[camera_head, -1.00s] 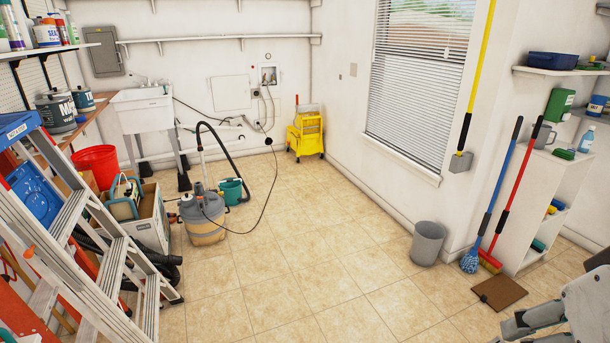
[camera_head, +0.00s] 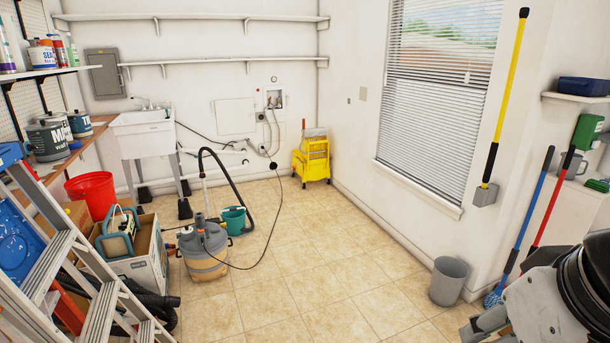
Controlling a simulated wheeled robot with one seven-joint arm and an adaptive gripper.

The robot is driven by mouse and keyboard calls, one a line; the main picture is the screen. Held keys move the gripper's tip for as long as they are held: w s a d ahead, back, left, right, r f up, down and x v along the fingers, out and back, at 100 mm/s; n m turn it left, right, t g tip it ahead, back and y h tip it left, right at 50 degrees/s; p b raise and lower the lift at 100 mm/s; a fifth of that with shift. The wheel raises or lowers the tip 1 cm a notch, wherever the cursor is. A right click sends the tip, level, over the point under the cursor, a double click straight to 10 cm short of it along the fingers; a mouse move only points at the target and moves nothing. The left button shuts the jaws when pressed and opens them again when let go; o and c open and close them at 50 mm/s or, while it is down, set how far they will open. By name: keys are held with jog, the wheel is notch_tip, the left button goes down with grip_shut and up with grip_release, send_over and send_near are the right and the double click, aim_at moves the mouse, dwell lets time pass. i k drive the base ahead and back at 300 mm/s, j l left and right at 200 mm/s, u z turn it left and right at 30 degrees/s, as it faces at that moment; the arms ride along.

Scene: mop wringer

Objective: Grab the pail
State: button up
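Several vessels could be the pail. A larger red bucket (camera_head: 92,195) stands at the left, behind a crate. A yellow mop bucket with a wringer (camera_head: 311,163) stands by the back right corner. A grey bin (camera_head: 448,281) stands by the right wall. My gripper (camera_head: 484,325) is partly in view at the bottom right, apart from all of these. Its fingers are cut off or unclear.
A stepladder (camera_head: 62,268) and a crate (camera_head: 150,252) crowd the left side. A black hose and a thin cord run around the vacuum and across the floor. A white sink (camera_head: 142,130) stands at the back left. The middle floor (camera_head: 335,265) is clear.

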aim_at(234, 216)
jog(key=i+u, duration=0.25)
jog(key=i, duration=3.7)
jog(key=i+u, duration=0.2)
jog(key=i, duration=0.25)
jog(key=i+l+u, duration=0.25)
jog(key=i, duration=0.2)
jog(key=i+l+u, duration=0.2)
jog(key=i, duration=0.25)
jog(key=j, duration=0.1)
